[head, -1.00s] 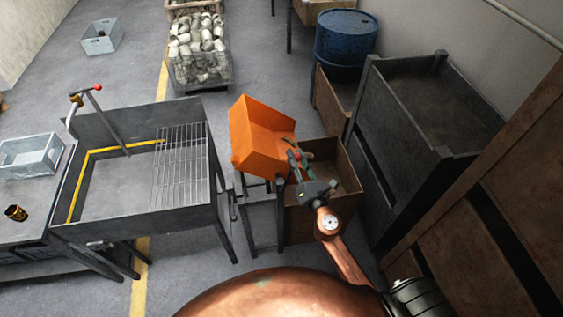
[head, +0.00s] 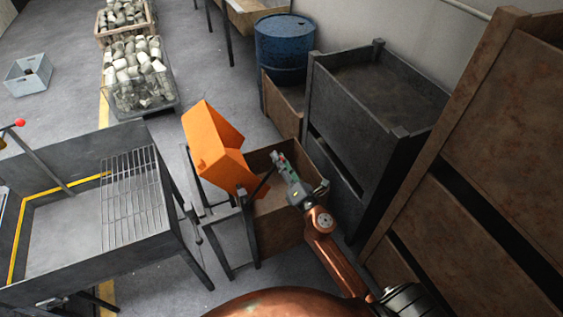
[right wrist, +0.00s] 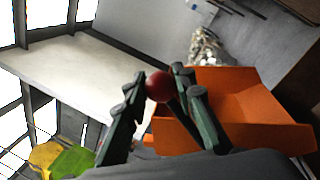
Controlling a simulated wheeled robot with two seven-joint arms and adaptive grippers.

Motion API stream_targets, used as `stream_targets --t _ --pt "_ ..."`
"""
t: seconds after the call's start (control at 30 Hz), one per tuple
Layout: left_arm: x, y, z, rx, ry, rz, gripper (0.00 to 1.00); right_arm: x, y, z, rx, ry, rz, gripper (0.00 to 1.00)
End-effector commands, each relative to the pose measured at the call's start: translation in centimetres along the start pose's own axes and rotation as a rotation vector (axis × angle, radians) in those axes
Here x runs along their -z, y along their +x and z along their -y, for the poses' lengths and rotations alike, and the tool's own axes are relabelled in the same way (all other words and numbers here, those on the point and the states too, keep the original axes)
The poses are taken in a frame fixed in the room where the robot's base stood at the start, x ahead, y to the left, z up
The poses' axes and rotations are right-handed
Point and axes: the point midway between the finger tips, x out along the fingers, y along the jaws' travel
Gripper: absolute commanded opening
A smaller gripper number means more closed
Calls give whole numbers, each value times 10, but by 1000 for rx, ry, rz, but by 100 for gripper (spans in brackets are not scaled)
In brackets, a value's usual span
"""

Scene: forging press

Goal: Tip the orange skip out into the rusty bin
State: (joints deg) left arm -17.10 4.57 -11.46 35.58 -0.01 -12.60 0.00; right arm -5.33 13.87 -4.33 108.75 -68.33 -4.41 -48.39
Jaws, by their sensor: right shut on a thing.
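The orange skip (head: 212,147) sits on a dark metal stand (head: 222,232), steeply tilted with its lip leaning right over the rusty bin (head: 282,233). I cannot see anything inside the skip from the head view. My right gripper (head: 279,163) is above the bin, just right of the skip, shut on the red knob of the skip's dark lever. In the right wrist view the red knob (right wrist: 158,87) sits between the fingers, with the lever and the orange skip (right wrist: 235,105) behind it. My left gripper is not in view.
A dark steel crate (head: 375,95) stands close on the right of the bin, with a blue drum (head: 285,50) behind. A dark trough table with a wire rack (head: 132,200) stands left of the skip. A crate of pale cylindrical parts (head: 140,80) is further back.

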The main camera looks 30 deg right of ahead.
Motion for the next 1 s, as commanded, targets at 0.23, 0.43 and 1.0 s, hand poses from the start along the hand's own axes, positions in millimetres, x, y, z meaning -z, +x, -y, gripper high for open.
stream_targets --t 0.23,0.43,1.0 --pt "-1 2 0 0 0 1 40 2 2 4 2 18 -1 0" --pt "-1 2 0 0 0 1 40 2 1 5 5 19 -1 0" --pt "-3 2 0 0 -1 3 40 3 2 2 -1 17 -4 42"
